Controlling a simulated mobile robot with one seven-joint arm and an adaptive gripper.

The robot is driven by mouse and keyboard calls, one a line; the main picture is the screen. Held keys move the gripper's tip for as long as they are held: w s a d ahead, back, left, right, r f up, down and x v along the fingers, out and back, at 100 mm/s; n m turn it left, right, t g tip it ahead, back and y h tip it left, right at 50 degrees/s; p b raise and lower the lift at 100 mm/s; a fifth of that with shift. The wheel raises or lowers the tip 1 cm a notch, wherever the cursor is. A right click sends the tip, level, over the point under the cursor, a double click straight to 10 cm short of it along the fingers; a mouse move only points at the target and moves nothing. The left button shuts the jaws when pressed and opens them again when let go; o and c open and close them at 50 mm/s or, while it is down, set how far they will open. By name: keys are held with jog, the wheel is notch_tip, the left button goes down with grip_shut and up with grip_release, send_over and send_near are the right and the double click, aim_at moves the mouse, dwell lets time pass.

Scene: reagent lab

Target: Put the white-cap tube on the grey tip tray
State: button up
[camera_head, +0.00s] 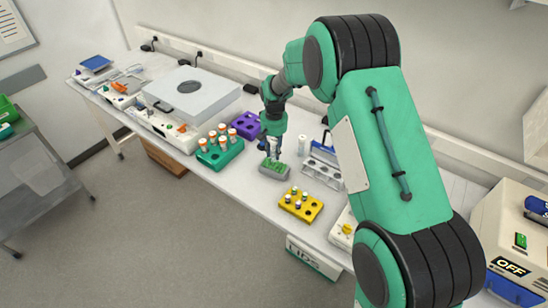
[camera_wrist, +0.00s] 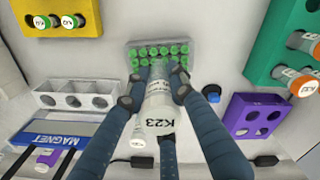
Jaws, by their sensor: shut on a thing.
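The white-cap tube (camera_wrist: 160,122), its cap marked K23, is held between the dark fingers of my gripper (camera_wrist: 166,100). My gripper is shut on it. In the head view my gripper (camera_head: 270,148) is over the far side of the grey tip tray (camera_head: 282,173), and the tube is mostly hidden by the fingers. The tip tray also shows in the wrist view (camera_wrist: 131,45), filled with rows of green tips, beyond the tube's lower end. I cannot tell whether the tube touches the tray.
Another pale tube (camera_head: 302,144) stands on the table right of my gripper. Around the tray are a green rack (camera_head: 220,158) with orange-capped tubes, a purple rack (camera_head: 246,124), a yellow rack (camera_head: 301,206) and a grey magnet rack (camera_head: 322,174).

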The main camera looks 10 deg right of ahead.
aim_at(274, 140)
jog(key=shift+f, duration=1.75)
jog(key=shift+f, duration=0.1)
jog(key=o, duration=0.7)
jog(key=shift+o, duration=0.2)
notch_tip(274, 140, up, 12)
jog(key=shift+f, duration=0.1)
jog(key=shift+r, duration=0.25)
